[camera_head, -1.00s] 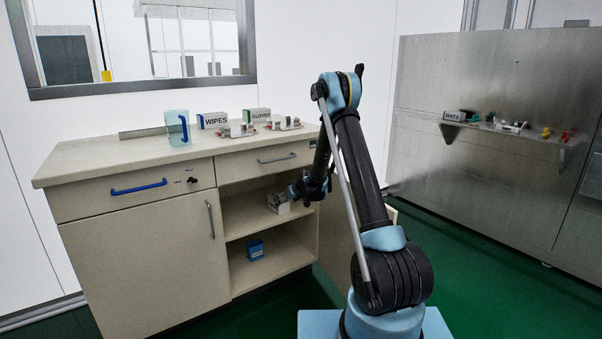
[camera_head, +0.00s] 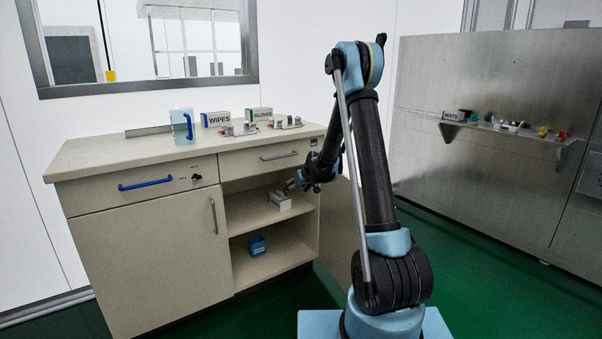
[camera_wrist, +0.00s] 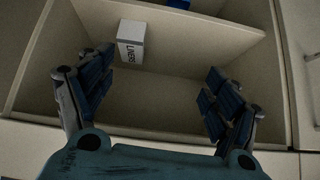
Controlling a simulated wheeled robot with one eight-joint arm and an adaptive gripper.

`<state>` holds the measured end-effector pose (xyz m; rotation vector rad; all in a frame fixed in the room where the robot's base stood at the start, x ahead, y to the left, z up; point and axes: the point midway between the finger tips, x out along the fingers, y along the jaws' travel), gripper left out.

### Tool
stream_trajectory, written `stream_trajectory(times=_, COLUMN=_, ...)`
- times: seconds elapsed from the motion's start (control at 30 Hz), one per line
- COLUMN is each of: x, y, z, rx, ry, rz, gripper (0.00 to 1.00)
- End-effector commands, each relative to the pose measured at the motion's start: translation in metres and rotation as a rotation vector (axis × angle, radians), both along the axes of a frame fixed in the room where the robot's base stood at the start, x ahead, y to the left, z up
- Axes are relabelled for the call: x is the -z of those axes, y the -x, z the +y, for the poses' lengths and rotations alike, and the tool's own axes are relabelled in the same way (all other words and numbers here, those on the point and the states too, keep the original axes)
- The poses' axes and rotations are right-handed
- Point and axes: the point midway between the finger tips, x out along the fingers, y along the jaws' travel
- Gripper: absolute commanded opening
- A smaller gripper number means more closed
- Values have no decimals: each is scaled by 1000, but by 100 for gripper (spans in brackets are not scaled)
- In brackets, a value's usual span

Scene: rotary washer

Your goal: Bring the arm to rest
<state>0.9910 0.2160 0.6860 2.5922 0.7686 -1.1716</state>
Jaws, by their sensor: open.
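My arm reaches from its base at the lower right to the open cabinet (camera_head: 140,260). My gripper (camera_head: 290,186) is at the mouth of the upper shelf bay, close to a white box (camera_head: 280,201); I cannot tell from the head view whether they touch. In the wrist view my gripper (camera_wrist: 158,72) is open, its fingers spread wide with nothing between the pads. The white box (camera_wrist: 131,43) with dark lettering stands on the shelf beyond the fingers, nearer the left one, and looks apart from them.
A blue container (camera_head: 257,246) sits on the lower shelf. The cabinet door (camera_head: 340,228) stands open behind my arm. On the countertop are a jug (camera_head: 183,126), a wipes box (camera_head: 215,119) and a gloves box (camera_head: 259,114). A steel wall shelf (camera_head: 500,127) is at the right.

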Motion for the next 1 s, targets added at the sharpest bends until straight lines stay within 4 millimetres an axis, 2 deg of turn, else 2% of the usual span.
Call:
stream_trajectory(times=0.03, x=-12, y=10, z=-7, rx=8, ry=3, rz=10, gripper=83)
stream_trajectory(times=0.2, x=-44, y=43, z=-27, rx=37, ry=17, rz=50, gripper=83)
stream_trajectory(times=0.5, x=-91, y=109, z=-61, rx=90, ry=42, rz=119, gripper=83)
stream_trajectory(times=0.8, x=-124, y=183, z=-95, rx=151, ry=66, rz=188, gripper=83)
stream_trajectory(times=1.0, x=-137, y=236, z=-117, rx=195, ry=83, rz=233, gripper=83)
